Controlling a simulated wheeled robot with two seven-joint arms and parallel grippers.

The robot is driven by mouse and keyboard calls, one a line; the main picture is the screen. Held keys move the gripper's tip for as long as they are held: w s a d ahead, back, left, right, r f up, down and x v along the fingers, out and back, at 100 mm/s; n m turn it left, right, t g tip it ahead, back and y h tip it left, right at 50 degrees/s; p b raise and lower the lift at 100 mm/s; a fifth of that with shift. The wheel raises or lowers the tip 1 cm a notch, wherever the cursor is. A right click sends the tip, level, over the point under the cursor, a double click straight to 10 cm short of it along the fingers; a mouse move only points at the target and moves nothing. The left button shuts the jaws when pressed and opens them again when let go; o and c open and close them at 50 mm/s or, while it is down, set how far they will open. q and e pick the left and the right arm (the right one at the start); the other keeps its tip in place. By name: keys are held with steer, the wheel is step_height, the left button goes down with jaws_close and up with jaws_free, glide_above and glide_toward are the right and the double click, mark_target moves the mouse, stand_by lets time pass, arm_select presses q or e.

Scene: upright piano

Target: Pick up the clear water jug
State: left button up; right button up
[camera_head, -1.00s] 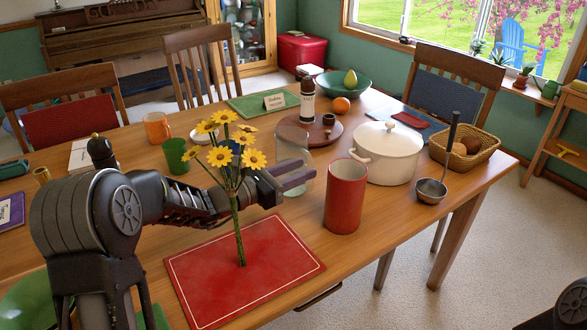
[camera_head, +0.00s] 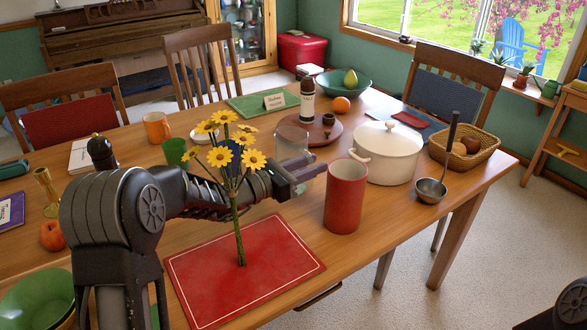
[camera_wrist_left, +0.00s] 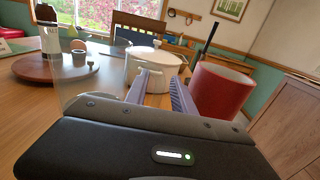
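The clear water jug (camera_head: 292,144) stands on the table in the middle of the head view. Its lower part is hidden behind my left gripper. A faint clear edge at the left of the left wrist view (camera_wrist_left: 75,88) seems to be the jug, beside the gripper and outside its fingers. My left gripper (camera_head: 312,180) is on the jug's near side, with its fingers toward the right. The fingers are apart and empty in the left wrist view (camera_wrist_left: 160,88). I cannot tell whether it touches the jug. My right gripper is not in view.
A red canister (camera_head: 346,200) stands just right of my left gripper, and a white lidded pot (camera_head: 388,160) lies beyond. A round wooden tray (camera_head: 328,138) is behind the jug. Yellow flowers (camera_head: 240,160) rise before my left arm. The red mat (camera_head: 215,275) is mostly bare.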

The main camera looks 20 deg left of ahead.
arm_select(q)
jaws_close()
stand_by(0.8)
steer(key=shift+r, duration=0.1)
stand_by(0.4)
